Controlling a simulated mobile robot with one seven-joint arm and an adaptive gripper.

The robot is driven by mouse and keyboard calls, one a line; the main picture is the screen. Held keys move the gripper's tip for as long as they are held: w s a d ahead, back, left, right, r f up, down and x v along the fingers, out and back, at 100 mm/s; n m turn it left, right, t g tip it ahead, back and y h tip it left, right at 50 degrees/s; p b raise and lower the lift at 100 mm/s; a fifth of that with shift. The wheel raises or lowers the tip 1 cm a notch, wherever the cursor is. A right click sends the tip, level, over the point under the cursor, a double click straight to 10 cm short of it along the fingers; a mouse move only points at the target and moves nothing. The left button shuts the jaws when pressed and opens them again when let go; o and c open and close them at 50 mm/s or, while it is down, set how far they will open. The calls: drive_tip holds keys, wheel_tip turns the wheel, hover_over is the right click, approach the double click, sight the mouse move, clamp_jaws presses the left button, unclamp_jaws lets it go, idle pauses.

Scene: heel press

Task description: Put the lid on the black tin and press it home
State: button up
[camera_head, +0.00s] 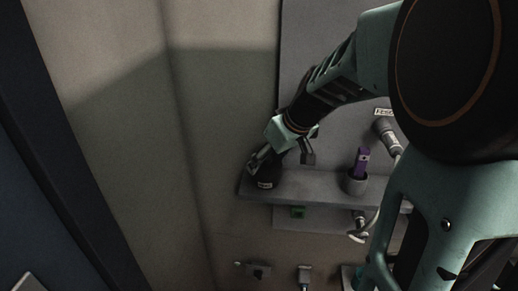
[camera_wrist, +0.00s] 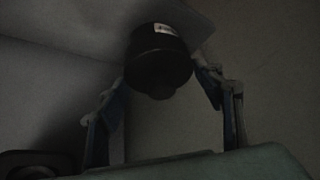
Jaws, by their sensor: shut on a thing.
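The black tin (camera_head: 268,178) stands at the left end of a grey shelf, with a small white label on its front. The tin (camera_wrist: 158,42) also shows in the wrist view, label at the top. A dark round lid with a knob (camera_wrist: 160,88) is at the tin's near end. My gripper (camera_head: 263,161) is right over the tin. The seam between lid and tin is too dark to tell whether the lid sits flush.
The grey shelf (camera_head: 325,186) also bears a grey cup (camera_head: 354,184) with a purple item (camera_head: 361,161) in it. A shower-like fitting (camera_head: 384,129) hangs on the panel at right. A green item (camera_head: 297,212) is under the shelf. A dark round shape (camera_wrist: 32,164) is at lower left.

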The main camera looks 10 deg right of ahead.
sight(269, 158)
drive_tip(key=shift+s+f+b, duration=0.1)
drive_tip(key=shift+f+b, duration=0.45)
drive_tip(key=shift+b, duration=0.15)
idle(1.2)
drive_tip(key=o, duration=1.4)
drive_tip(key=shift+r, duration=0.1)
drive_tip(key=shift+o, duration=0.2)
drive_tip(key=shift+w+r+p, duration=0.15)
drive_tip(key=shift+r+p, duration=0.45)
drive_tip(key=shift+r, duration=0.4)
drive_tip(key=shift+w+r+p, duration=0.1)
drive_tip(key=shift+r+p, duration=0.5)
drive_tip(key=shift+r, duration=0.4)
drive_tip(key=shift+w+d+r+p, duration=0.1)
drive_tip(key=shift+d+r+p, duration=0.1)
drive_tip(key=shift+r+p, duration=0.95)
drive_tip(key=shift+c, duration=1.4)
drive_tip(key=shift+o, duration=0.7)
drive_tip(key=shift+r, duration=0.5)
drive_tip(key=shift+o, duration=0.7)
drive_tip(key=shift+s, duration=0.25)
drive_tip(key=shift+a+f, duration=0.1)
